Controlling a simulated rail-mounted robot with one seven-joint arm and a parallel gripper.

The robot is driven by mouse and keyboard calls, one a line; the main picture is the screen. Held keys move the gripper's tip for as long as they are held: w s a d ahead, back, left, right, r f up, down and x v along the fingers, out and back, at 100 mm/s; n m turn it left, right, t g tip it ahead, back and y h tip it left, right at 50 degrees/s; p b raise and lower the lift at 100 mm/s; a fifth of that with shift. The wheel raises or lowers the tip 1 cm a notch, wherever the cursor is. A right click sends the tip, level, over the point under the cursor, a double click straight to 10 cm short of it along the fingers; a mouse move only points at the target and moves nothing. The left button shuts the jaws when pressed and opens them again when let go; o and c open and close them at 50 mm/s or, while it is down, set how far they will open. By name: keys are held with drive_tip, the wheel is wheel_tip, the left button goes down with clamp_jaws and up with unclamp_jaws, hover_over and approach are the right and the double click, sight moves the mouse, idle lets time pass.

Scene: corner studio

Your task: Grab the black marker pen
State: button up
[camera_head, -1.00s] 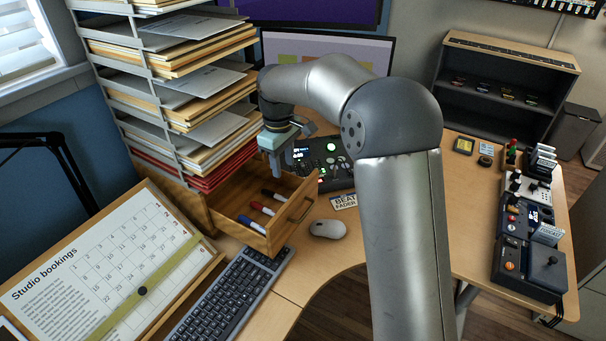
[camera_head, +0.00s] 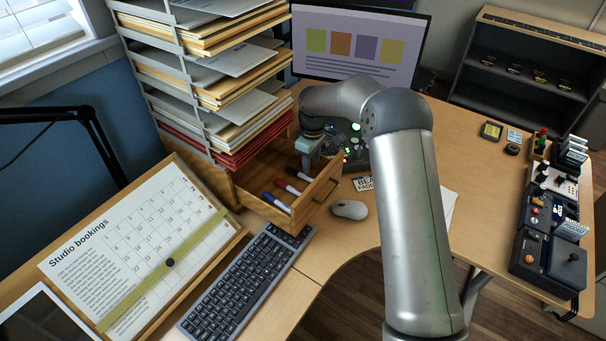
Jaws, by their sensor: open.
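The open wooden drawer (camera_head: 322,192) under the paper trays holds several markers lying side by side. The black marker pen (camera_head: 298,174) is the farthest back, with the red marker (camera_head: 288,187) in front of it and the blue marker (camera_head: 277,203) nearest. My gripper (camera_head: 306,165) points down at the back part of the drawer, close to the black marker in the picture. It is open and its fingers look empty. Its exact height above the marker is hard to tell, and the far finger is partly hidden.
The calendar board (camera_head: 150,255) is at left. A mixer (camera_head: 355,158) and a monitor (camera_head: 360,45) stand behind my arm.

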sight(308, 176)
drive_tip(key=shift+s+a+f+p, duration=0.15)
drive_tip(key=shift+f+p, duration=0.15)
drive_tip(key=shift+f, duration=0.6)
drive_tip(key=shift+w+a+f+p, duration=0.1)
drive_tip(key=shift+f+p, duration=0.25)
drive_tip(key=shift+f, duration=0.6)
drive_tip(key=shift+s+a+f+p, duration=0.15)
drive_tip(key=shift+f+p, duration=0.15)
drive_tip(key=shift+f, duration=0.6)
drive_tip(key=shift+c, duration=0.3)
clamp_jaws()
